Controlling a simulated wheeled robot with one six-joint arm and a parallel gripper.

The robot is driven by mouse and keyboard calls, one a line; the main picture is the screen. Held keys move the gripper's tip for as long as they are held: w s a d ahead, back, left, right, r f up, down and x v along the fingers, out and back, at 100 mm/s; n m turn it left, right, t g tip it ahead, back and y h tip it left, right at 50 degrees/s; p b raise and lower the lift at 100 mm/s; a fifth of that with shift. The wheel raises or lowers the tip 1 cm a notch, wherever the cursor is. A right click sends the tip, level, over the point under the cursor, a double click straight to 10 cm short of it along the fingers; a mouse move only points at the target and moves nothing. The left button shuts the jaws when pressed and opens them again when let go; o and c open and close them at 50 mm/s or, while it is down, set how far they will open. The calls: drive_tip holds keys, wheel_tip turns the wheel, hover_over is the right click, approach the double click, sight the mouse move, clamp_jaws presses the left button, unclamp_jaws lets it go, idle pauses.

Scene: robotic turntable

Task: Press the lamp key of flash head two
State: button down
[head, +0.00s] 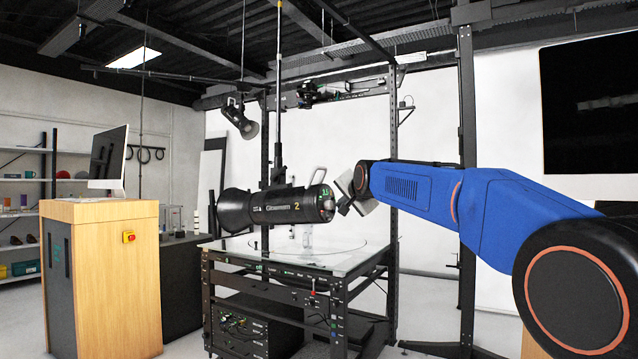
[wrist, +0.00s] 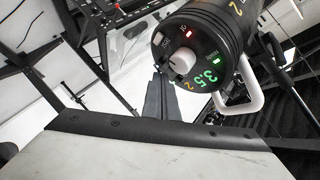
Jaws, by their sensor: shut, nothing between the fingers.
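Flash head two (head: 262,208) is a black cylinder with a yellow 2 on its side, hung on a pole over the turntable. Its rear end faces my gripper (head: 345,207). In the wrist view, the round rear panel (wrist: 201,85) shows a grey knob (wrist: 181,61), a small red light, a green light and green digits that seem to read 3.5. The small markings are too blurred for me to tell which key is the lamp key.
A white handle (wrist: 250,92) sticks out from the head's side. The glass-topped turntable stand (head: 300,252) is below. A wooden desk with a monitor (head: 108,160) is at left, and a black upright post (head: 467,180) stands behind my arm.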

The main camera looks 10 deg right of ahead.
drive_tip(key=shift+d, duration=0.1)
idle(0.3)
drive_tip(key=shift+s+d, duration=0.45)
drive_tip(key=shift+d, duration=0.1)
drive_tip(key=shift+r, duration=0.1)
drive_tip(key=s+d, duration=0.3)
drive_tip(key=d, duration=0.2)
drive_tip(key=shift+s+r, duration=0.25)
drive_tip(key=shift+r, duration=0.05)
drive_tip(key=shift+a, duration=0.1)
idle(0.4)
drive_tip(key=s+d+f+n+g, duration=0.1)
drive_tip(key=s+f+n+g, duration=0.2)
drive_tip(key=s+f, duration=1.1)
drive_tip(key=s+d+f+n+g+h, duration=0.1)
drive_tip(key=s+d+f+n+g, duration=0.1)
drive_tip(key=s+f, duration=1.3)
drive_tip(key=s+d+f+n+g+h, duration=0.1)
drive_tip(key=s+f+n+g, duration=0.3)
drive_tip(key=s+f, duration=1.1)
drive_tip(key=s+d, duration=0.1)
drive_tip(key=s, duration=0.9)
drive_tip(key=shift+d+g, duration=0.15)
drive_tip(key=shift+g, duration=0.15)
